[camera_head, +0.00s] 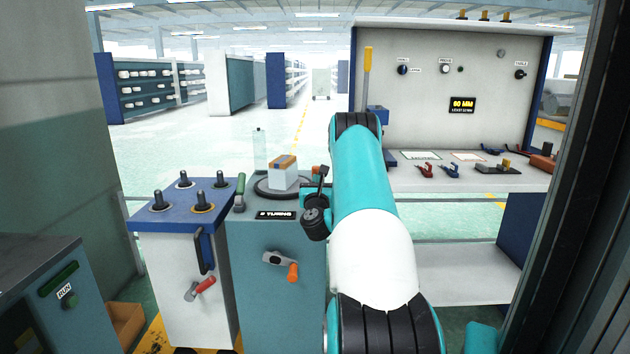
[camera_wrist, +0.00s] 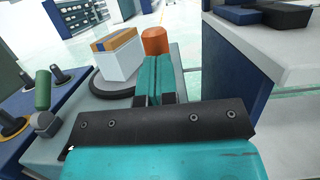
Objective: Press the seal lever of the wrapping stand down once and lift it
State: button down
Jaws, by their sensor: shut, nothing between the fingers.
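The wrapping stand (camera_head: 262,250) is a teal cabinet with a grey top, left of my arm. A white box (camera_head: 283,178) with an orange and blue top sits on its round black-rimmed plate. A green-handled lever (camera_head: 240,186) stands upright at the stand's left edge; it also shows in the wrist view (camera_wrist: 43,90). An orange cylindrical knob (camera_wrist: 155,42) shows just beyond my fingertips, right of the box. No label shows which of these is the seal lever. My gripper (camera_wrist: 158,60) is shut and empty, beside the box; contact with the knob is unclear.
A blue-topped cabinet (camera_head: 180,215) with several black knobs stands left of the stand. An orange-handled crank (camera_head: 280,265) sticks out from the stand's front. A white bench (camera_head: 450,180) with a control panel is at the right. A green floor aisle lies behind.

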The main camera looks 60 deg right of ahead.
jog(key=shift+w+d+r, duration=0.1)
jog(key=shift+w+d, duration=0.05)
dwell(0.5)
jog(key=s+a+b, duration=0.6)
jog(key=a+b, duration=0.6)
jog(key=b, duration=0.2)
jog(key=shift+s+a+r+b, duration=0.15)
jog(key=shift+a+b, duration=0.15)
jog(key=shift+b, duration=0.1)
